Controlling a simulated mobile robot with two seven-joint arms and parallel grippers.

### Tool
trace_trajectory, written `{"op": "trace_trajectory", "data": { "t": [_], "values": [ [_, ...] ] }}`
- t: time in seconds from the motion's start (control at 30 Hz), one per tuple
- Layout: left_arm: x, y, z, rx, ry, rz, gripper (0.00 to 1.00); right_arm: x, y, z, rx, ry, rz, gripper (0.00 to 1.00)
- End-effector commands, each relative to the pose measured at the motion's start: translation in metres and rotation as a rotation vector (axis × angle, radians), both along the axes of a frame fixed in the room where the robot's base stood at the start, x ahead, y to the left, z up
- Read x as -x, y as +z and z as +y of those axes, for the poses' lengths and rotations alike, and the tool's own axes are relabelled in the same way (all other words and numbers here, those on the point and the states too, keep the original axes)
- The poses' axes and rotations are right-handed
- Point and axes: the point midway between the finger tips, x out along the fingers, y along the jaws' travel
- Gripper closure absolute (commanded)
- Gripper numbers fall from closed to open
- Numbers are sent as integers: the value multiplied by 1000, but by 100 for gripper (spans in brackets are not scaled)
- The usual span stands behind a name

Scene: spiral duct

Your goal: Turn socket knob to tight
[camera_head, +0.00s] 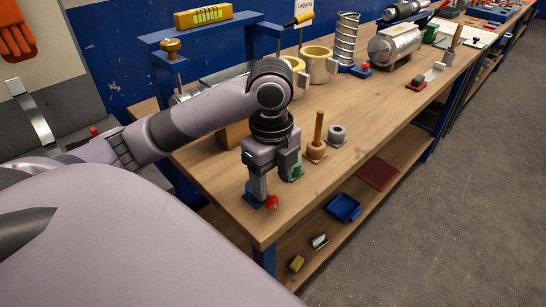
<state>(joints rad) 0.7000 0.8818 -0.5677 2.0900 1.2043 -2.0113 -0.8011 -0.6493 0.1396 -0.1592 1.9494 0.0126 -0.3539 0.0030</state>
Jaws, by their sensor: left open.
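A small red knob (271,202) sits near the front corner of the wooden workbench, beside a blue base (253,199). I take it for the socket knob; its marking is too small to read. My left gripper (273,184) points down right above and behind it, with its fingers apart and nothing seen between them. One finger comes down over the blue base and hides part of it. Whether a finger touches the knob I cannot tell. My right gripper is not in view.
A green piece (297,172) is partly hidden behind the gripper. A wooden peg on a round base (317,150) and a grey ring (337,135) stand to the right. Cream rings (319,66), a metal spiral (346,45) and a duct (394,45) are farther back.

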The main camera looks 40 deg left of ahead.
Motion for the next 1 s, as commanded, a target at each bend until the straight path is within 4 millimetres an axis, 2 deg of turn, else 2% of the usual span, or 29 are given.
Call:
{"op": "trace_trajectory", "data": {
  "t": [0.4,0.77,0.8,0.97,1.0],
  "values": [
    [-1,-49,0,2,3,1,42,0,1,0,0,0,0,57],
    [-1,-57,0,1,2,-2,42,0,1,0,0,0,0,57],
    [-1,-57,0,1,2,-2,45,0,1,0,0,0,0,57],
    [-1,-57,0,1,3,-2,97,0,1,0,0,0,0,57],
    [-1,-57,0,1,3,-2,98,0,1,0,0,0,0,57]
  ]
}}
